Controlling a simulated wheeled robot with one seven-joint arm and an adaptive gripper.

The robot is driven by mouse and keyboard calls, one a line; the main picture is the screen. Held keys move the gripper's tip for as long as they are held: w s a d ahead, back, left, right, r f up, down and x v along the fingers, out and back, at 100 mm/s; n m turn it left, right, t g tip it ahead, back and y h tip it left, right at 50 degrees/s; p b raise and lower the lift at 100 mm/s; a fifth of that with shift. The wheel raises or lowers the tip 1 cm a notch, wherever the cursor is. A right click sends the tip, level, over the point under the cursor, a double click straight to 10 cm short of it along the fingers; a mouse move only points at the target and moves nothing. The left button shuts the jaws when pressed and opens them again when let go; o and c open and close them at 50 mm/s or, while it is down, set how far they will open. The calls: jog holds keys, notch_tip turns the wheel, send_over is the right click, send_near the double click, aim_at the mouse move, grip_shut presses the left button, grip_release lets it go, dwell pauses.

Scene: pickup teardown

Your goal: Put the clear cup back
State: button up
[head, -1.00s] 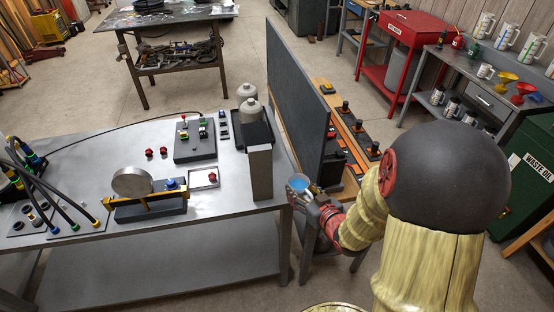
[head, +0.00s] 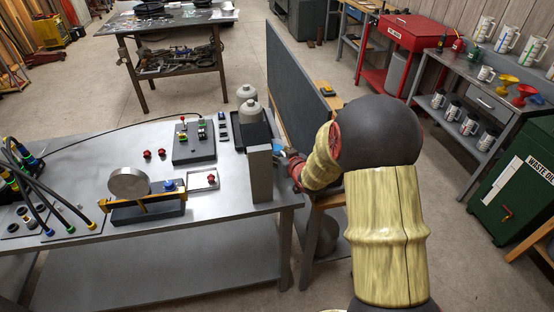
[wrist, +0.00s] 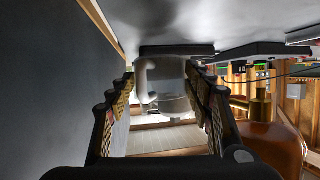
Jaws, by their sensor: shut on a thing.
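My gripper (head: 285,160) is at the right end of the front metal table, beside the upright grey box and near the dark panel. It is largely hidden by the box and my arm in the head view. In the wrist view, my gripper's fingers (wrist: 163,105) stand on both sides of the translucent clear cup (wrist: 166,88), shut on it. Only a small bluish bit of the cup (head: 279,149) shows in the head view. Pale shapes seen through and behind the cup make its outline hard to tell.
The grey box (head: 261,176) stands at the table's right edge. The tall dark panel (head: 300,85) rises close to the right.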

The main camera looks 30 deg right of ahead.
jog(key=shift+w, duration=0.35)
jog(key=shift+w+f+b, duration=0.1)
jog(key=shift+f+b, duration=1.05)
jog(key=shift+f, duration=0.65)
jog(key=shift+f, duration=0.2)
jog(key=o, duration=1.2)
jog(key=shift+r, duration=0.1)
jog(key=shift+o, duration=0.2)
jog(key=shift+r, duration=0.1)
